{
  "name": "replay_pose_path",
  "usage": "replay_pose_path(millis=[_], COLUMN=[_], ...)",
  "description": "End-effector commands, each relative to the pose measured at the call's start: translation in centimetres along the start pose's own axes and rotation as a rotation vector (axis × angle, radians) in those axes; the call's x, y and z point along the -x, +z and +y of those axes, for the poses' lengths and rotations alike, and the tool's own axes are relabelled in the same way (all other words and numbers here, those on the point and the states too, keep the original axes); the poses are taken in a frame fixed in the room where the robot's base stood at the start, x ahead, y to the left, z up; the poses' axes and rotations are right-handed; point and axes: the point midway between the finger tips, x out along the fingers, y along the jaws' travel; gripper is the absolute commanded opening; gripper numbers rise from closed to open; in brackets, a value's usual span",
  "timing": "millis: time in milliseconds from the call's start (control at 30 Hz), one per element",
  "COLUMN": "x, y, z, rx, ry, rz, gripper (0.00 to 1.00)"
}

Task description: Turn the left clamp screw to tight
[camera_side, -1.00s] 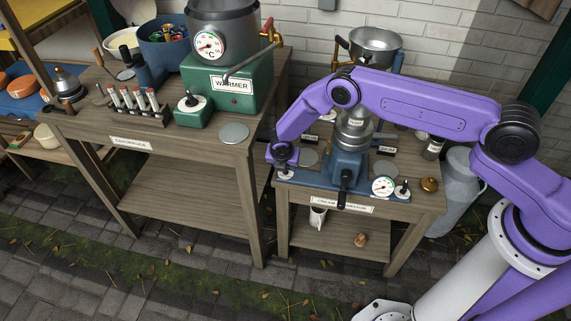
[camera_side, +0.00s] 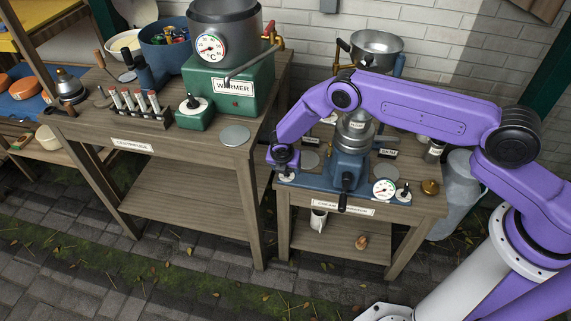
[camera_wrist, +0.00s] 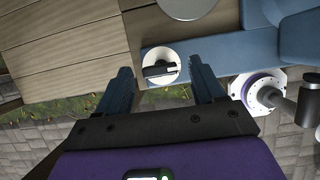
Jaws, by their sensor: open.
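The left clamp screw is a black bar handle on a round white disc, at the left end of the separator's blue base plate (camera_side: 325,187). In the wrist view the left clamp screw (camera_wrist: 160,58) lies between my fingertips, its bar running roughly crosswise. In the side view only a little of its white disc (camera_side: 287,177) shows under my gripper (camera_side: 283,163). My gripper (camera_wrist: 164,80) is open, one finger on each side of the screw, with a gap on both sides. I cannot tell its height above the screw.
The separator body (camera_side: 347,165), with a black crank, stands right of the screw. A round dial (camera_side: 383,188) and a second black-handled screw (camera_side: 403,191) are at the plate's right end. The centrifuge table with the green warmer (camera_side: 228,88) stands to the left, across a narrow gap.

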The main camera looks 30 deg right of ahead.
Motion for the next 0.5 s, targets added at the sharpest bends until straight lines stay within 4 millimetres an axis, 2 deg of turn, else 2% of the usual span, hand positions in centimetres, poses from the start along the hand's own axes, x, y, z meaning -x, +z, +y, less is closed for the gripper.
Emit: replay_pose_path(millis=[167, 500], x=[1.1, 6.3], y=[0.0, 0.0], z=[0.1, 0.1], rx=[0.002, 0.002], ry=[0.002, 0.003], rz=[0.0, -0.001], gripper=[0.68, 0.68])
